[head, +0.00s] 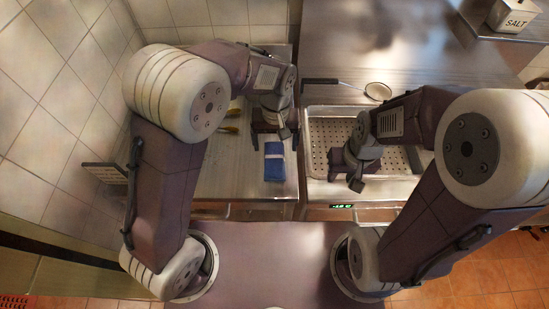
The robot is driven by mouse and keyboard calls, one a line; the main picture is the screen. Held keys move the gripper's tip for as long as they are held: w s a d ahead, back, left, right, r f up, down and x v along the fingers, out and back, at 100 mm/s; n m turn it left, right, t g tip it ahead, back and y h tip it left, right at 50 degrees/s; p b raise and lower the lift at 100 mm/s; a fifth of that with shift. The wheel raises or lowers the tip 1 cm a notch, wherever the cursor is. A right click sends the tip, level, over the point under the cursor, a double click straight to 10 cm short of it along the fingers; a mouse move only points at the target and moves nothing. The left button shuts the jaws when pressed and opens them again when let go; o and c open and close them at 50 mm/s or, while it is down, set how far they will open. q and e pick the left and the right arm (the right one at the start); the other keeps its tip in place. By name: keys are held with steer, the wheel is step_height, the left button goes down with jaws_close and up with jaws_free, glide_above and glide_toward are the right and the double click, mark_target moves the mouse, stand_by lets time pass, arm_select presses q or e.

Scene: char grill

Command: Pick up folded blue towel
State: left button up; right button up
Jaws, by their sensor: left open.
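The folded blue towel (274,168) lies on the metal counter left of the middle in the head view, with a paler band near its top edge. My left gripper (275,138) is open just above the towel's upper end in the picture, one finger on either side of it. I cannot tell whether it touches the towel. The towel's far end is partly hidden by the gripper. My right gripper (346,181) looks open and empty, over the near left part of the perforated metal tray.
The perforated tray (397,194) is set into the right counter. A round strainer (378,92) lies behind it. A salt box (514,15) stands on a shelf at the far right. A tiled wall borders the left.

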mark_target(275, 158)
arm_select(q)
steer(key=f, duration=0.2)
steer(key=w+f, duration=0.1)
steer(key=shift+f, duration=0.4)
step_height(275, 158, down, 5)
steer(key=shift+s+a+r+p, duration=0.1)
steer(key=shift+p, duration=0.5)
steer(key=shift+f, duration=0.2)
steer(key=c, duration=1.5)
steer(key=shift+r, duration=0.15)
